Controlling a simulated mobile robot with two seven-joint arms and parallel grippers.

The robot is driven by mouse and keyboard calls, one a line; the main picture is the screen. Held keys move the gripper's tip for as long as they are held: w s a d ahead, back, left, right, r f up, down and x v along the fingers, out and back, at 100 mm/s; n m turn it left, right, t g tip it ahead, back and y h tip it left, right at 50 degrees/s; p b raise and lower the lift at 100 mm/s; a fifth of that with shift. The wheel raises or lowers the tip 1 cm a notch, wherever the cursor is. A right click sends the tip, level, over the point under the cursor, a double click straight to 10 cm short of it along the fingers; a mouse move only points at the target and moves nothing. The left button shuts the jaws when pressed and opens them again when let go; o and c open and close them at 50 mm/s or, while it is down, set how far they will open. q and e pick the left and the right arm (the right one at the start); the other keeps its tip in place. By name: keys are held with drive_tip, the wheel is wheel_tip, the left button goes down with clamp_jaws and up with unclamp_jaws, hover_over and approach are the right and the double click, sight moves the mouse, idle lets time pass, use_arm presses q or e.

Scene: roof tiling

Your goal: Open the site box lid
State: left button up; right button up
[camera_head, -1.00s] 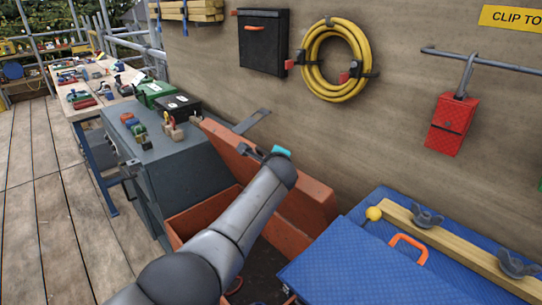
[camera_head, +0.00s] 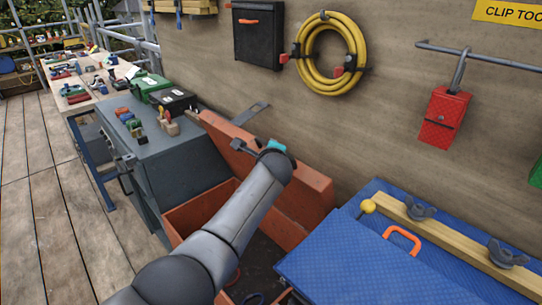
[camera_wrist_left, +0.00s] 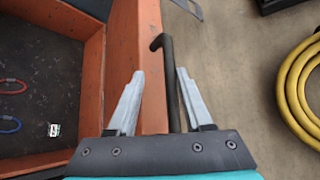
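The orange-red site box (camera_head: 182,216) stands open between the grey cabinet and the blue box. Its lid (camera_head: 308,198) is raised and leans back toward the wall. My left gripper (camera_head: 240,146) is at the lid's upper edge; my wrist partly covers the lid. In the left wrist view, the gripper (camera_wrist_left: 157,85) is open, its two grey fingers apart. The lid's edge (camera_wrist_left: 136,45) and a dark hooked bar (camera_wrist_left: 168,80) show between the fingers; I cannot tell whether they touch. Inside the box lie a red loop (camera_wrist_left: 12,86) and a blue loop (camera_wrist_left: 9,123). My right gripper is out of view.
A blue box (camera_head: 350,262) with an orange handle stands at the right. A grey cabinet (camera_head: 175,160) with tools on top stands at the left. A yellow hose (camera_head: 300,70), a black case (camera_head: 258,40) and a red box (camera_head: 443,117) hang on the wall. The floor at left is clear.

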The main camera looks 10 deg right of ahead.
use_arm(q)
drive_tip(key=p+v, duration=0.6)
drive_tip(key=v, duration=0.8)
drive_tip(key=shift+s, duration=0.15)
drive_tip(key=shift+r, duration=0.1)
drive_tip(key=s+a+f+n+g, duration=0.25)
drive_tip(key=s+a+f, duration=0.2)
drive_tip(key=f, duration=0.75)
drive_tip(key=s+a+f+n+g+b, duration=0.1)
drive_tip(key=s+a+f+n+g, duration=0.25)
drive_tip(key=f, duration=0.85)
drive_tip(key=s+a+f+n+g, duration=0.1)
drive_tip(key=s+a+f+n, duration=0.25)
drive_tip(key=s+f, duration=0.6)
drive_tip(key=s+a+f+n+g, duration=0.1)
drive_tip(key=s+a+f+n, duration=0.3)
drive_tip(key=s, duration=0.6)
drive_tip(key=s+a+f+n+g+y+b, duration=0.1)
drive_tip(key=s+a+f+n, duration=0.3)
drive_tip(key=s+f, duration=0.5)
drive_tip(key=s+a+f+n+g, duration=0.3)
drive_tip(key=s+a+f, duration=0.3)
drive_tip(key=s, duration=0.7)
drive_tip(key=shift+s+a+f+n, duration=0.2)
drive_tip(key=shift+a+n, duration=0.45)
drive_tip(key=shift+a, duration=0.35)
